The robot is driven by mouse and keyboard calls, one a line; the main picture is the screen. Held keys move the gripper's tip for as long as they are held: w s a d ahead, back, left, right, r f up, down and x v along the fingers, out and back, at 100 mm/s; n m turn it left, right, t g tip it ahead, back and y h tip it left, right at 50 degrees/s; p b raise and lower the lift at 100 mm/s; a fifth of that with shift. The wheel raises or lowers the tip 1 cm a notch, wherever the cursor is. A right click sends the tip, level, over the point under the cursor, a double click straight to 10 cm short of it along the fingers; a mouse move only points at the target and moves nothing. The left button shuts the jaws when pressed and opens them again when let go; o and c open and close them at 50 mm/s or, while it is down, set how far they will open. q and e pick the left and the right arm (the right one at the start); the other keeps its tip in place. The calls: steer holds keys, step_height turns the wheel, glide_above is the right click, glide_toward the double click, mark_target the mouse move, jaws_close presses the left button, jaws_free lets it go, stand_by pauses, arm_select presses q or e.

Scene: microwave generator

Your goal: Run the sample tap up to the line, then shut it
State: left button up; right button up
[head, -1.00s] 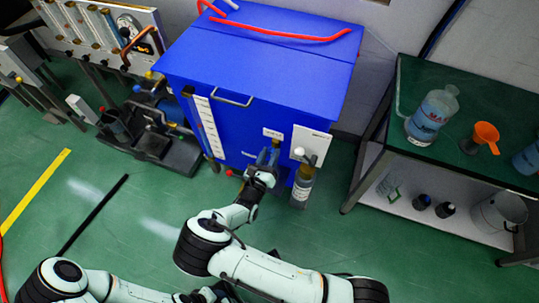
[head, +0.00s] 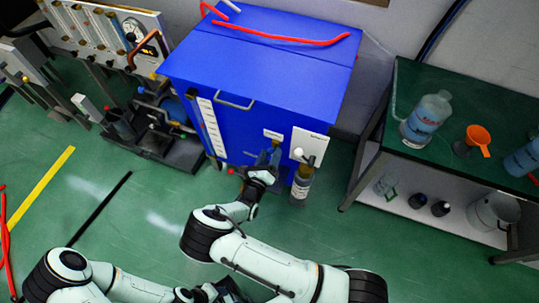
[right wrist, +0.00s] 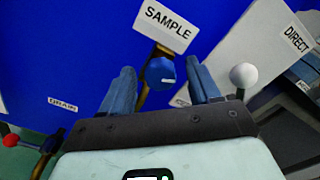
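The sample tap's blue knob (right wrist: 160,72) sits below the white SAMPLE label (right wrist: 165,25) on the blue cabinet (head: 255,80). In the right wrist view it lies between the two spread fingers of my right gripper (right wrist: 162,88), with a gap on each side. In the head view my right gripper (head: 268,160) is at the cabinet's front and hides most of the tap. A bottle (head: 300,187) stands upright on the right, below the white panel. Its fill line and level are too small to read. My left gripper (head: 225,292) is low in the head view, partly cut off, its fingers unclear.
A white ball knob (right wrist: 243,75) is close right of the right gripper, by the DIRECT panel (right wrist: 270,55). A red drain knob (right wrist: 10,140) is at left.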

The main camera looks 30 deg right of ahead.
arm_select(q)
steer(key=shift+r, duration=0.1)
arm_select(e)
steer(key=v, duration=1.3)
steer(key=shift+s, duration=0.15)
steer(key=shift+a, duration=0.1)
stand_by(2.2)
